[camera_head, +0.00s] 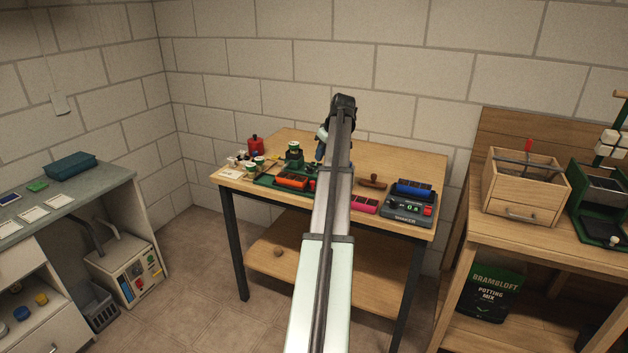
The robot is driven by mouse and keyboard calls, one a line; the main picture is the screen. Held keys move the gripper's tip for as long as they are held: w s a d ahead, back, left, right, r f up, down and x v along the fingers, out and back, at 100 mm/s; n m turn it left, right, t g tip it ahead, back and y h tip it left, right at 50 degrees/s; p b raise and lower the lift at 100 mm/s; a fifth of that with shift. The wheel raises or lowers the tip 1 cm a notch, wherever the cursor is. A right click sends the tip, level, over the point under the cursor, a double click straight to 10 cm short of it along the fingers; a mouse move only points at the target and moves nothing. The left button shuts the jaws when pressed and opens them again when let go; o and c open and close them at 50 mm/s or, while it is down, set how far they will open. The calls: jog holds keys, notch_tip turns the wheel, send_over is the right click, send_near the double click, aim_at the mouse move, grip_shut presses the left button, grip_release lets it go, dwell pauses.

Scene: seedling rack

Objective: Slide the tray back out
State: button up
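It is unclear which tray the task means. Several small trays are on the wooden table: an orange one (293,181) left of my arm, a pink one (364,204) just right of it, and a blue one (413,187) on the grey shaker (407,209). The orange tray is at a dark green base (265,180); whether it sits in it or on it is too small to tell. My arm reaches over the table's middle. Its end bends down behind the arm near the green pieces, so my gripper's fingers are hidden. I cannot see whether it touches anything.
A red container (255,145), small pots and a brown-handled stamp (372,181) are also on the table (400,160). The back right is clear. A right bench holds a wooden box (520,185) and a green stand (604,200). A left counter carries a teal bin (70,165).

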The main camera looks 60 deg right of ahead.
aim_at(313, 182)
jog(key=shift+n, duration=0.3)
jog(key=x, duration=1.4)
grip_shut()
jog(key=shift+s, duration=0.1)
